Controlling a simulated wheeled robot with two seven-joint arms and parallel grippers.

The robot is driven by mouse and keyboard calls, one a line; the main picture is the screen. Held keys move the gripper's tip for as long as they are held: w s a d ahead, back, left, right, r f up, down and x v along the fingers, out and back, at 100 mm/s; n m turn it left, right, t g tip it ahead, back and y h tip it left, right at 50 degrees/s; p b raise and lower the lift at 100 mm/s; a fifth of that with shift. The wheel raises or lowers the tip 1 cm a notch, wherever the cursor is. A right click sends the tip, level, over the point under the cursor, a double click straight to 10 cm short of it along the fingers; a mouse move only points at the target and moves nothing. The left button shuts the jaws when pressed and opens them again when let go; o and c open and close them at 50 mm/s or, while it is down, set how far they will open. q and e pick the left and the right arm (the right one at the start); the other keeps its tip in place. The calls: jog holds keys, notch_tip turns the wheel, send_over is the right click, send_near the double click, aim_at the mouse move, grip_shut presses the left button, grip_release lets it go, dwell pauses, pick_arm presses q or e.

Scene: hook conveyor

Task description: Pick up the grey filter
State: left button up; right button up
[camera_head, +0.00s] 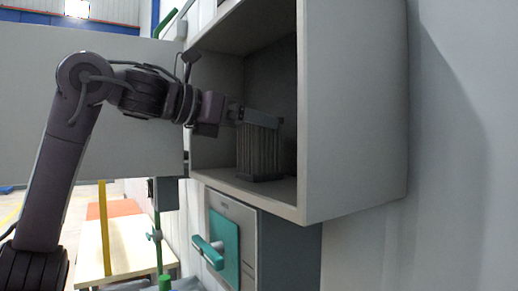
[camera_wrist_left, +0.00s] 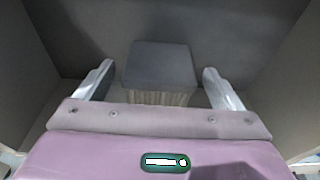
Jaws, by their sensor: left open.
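The grey filter (camera_head: 258,150) stands upright on the floor of an open wall cabinet in the head view. It has a pleated body and dark end caps. My left gripper (camera_head: 249,113) reaches into the cabinet at the height of the filter's top. In the left wrist view the filter (camera_wrist_left: 161,66) lies between the two fingers of my left gripper (camera_wrist_left: 163,84), which are spread wide with a gap on each side. I see no finger contact with it there. In the head view the near finger overlaps the filter's top edge. My right gripper is in neither view.
The cabinet (camera_head: 353,120) has side walls and a floor close around the filter. Its open door (camera_head: 120,155) stands to the left behind my arm. Below is a grey box with a green panel and handle (camera_head: 207,251). A wooden table (camera_head: 122,247) stands lower left.

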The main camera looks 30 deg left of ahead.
pick_arm(q)
jog(key=x, duration=0.3)
jog(key=shift+w, duration=0.1)
jog(key=shift+s+a, duration=0.1)
jog(key=shift+s, duration=0.1)
jog(key=c, duration=1.1)
jog(key=shift+c, duration=0.2)
jog(key=shift+r, duration=0.1)
